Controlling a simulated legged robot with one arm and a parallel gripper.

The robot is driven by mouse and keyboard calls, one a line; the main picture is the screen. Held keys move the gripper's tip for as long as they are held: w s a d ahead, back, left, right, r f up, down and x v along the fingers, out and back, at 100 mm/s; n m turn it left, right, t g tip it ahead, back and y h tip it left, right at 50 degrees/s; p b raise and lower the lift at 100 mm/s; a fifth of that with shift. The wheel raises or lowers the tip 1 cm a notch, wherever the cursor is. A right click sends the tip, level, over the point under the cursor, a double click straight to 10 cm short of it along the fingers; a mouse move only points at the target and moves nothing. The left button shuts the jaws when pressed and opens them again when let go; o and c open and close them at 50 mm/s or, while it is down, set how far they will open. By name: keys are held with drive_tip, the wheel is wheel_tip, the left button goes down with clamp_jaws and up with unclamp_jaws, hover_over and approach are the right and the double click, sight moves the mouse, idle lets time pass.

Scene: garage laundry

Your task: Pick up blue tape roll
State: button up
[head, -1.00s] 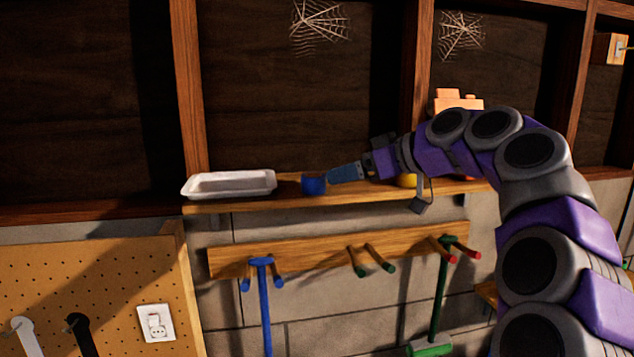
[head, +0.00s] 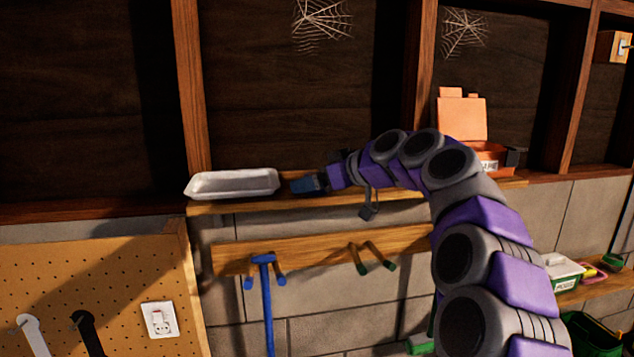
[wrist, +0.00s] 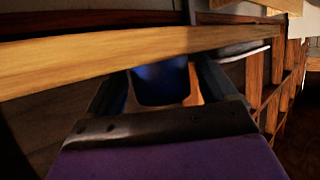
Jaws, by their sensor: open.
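The blue tape roll (wrist: 160,80) shows in the wrist view between the two fingers of my gripper (wrist: 162,88), with a finger on each side. I cannot tell whether the fingers touch it. In the head view my gripper (head: 306,184) is at the wooden shelf (head: 235,208), just right of the white tray, and hides the tape roll. The jaws are open.
The white tray (head: 232,190) sits on the shelf close to the left of my gripper. An orange box with a raised lid (head: 462,118) stands to the right, behind my arm. A peg rail (head: 320,252) with a blue-handled tool (head: 266,300) hangs below.

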drive_tip(key=shift+s+a, duration=0.1)
drive_tip(key=shift+a, duration=0.3)
drive_tip(key=shift+c, duration=1.5)
drive_tip(key=shift+d, duration=0.55)
drive_tip(key=c, duration=0.5)
drive_tip(key=shift+d, duration=0.1)
drive_tip(key=shift+c, duration=1.2)
